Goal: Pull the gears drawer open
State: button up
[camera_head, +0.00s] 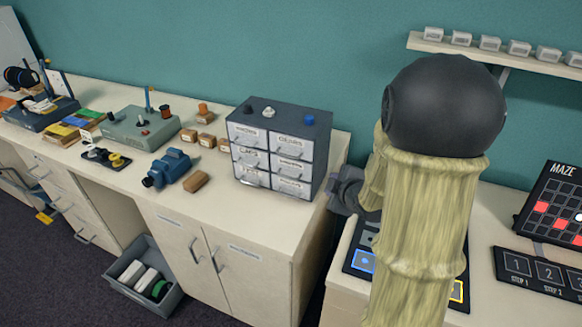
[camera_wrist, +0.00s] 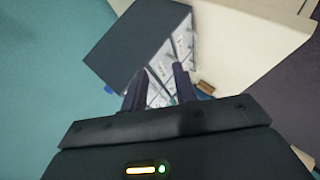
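A small dark-grey cabinet (camera_head: 325,150) with several pale labelled drawers stands on the bench. The top right drawer (camera_head: 291,146) has a label that seems to read GEARS, though it is small. All its drawers look shut. In the wrist view the cabinet (camera_wrist: 130,45) is beyond the fingers, with its drawer fronts facing right. My gripper (camera_wrist: 160,76) has its two fingers apart, with drawer fronts showing between them and nothing held. In the head view my gripper (camera_head: 346,190) is just right of the cabinet, partly hidden by my arm. I cannot tell whether it touches the cabinet.
Small parts, including a blue knob (camera_head: 309,119), sit on the cabinet top. A blue vise-like tool (camera_head: 170,167) and a wooden block (camera_head: 196,181) lie left of it. A button panel (camera_head: 360,262) is below my arm, and a wall shelf (camera_head: 495,55) is behind it.

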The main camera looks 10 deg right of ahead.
jog(key=n+t+y+b, duration=0.1)
jog(key=n+y, duration=0.2)
jog(key=n, duration=0.1)
jog(key=s+f+n+t+y+b, duration=0.1)
jog(key=n+t+y+b, duration=0.1)
jog(key=n, duration=0.3)
jog(key=d+n+t+y+b, duration=0.1)
jog(key=n+y+b, duration=0.1)
jog(key=n+y, duration=0.2)
jog(key=shift+s+f+t, duration=0.25)
jog(key=shift+f+t, duration=0.05)
jog(key=shift+w, duration=0.1)
jog(key=p+x, duration=0.4)
jog(key=x, duration=1.3)
jog(key=shift+p, duration=0.3)
grip_shut()
